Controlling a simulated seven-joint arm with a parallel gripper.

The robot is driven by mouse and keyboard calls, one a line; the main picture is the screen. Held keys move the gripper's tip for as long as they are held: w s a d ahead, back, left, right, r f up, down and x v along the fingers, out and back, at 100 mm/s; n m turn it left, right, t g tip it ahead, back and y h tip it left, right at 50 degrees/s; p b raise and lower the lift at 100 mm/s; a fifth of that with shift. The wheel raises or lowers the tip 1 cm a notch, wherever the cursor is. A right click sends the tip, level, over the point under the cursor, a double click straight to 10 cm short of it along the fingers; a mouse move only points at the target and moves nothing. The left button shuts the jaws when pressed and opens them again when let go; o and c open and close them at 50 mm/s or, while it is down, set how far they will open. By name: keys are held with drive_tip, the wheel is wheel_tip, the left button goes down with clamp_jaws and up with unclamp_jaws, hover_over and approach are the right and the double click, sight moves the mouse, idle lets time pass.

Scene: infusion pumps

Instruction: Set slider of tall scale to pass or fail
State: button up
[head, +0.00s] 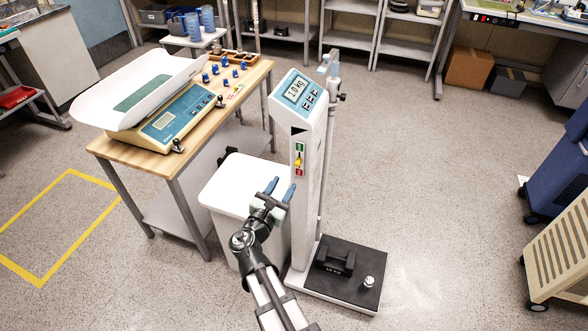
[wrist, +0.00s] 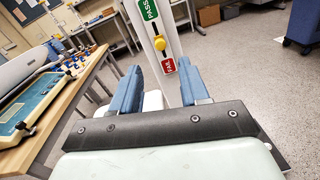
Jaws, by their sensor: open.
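The tall scale (head: 309,150) stands upright in the middle of the head view, with a lit display (head: 296,92) that seems to read 1.0 kg. On its column is a yellow slider (head: 298,163) between a green label above and a red label below. In the wrist view the yellow slider (wrist: 159,43) sits between the green PASS label (wrist: 148,10) and the red FAIL label (wrist: 168,66). My gripper (head: 280,190) is open and empty, apart from the column and a little below the slider. Its blue fingers (wrist: 159,85) point towards the column in the wrist view.
A black platform (head: 340,290) at the scale's base holds a dark weight (head: 336,260) and a small metal weight (head: 369,282). A white bin (head: 235,190) stands left of the column. A wooden table (head: 135,152) with a baby scale (head: 170,118) is further left.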

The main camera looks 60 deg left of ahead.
sight(297, 165)
drive_tip(key=x, duration=0.8)
drive_tip(key=shift+w+a, duration=0.15)
drive_tip(key=shift+w, duration=0.05)
drive_tip(key=shift+c, duration=0.3)
clamp_jaws()
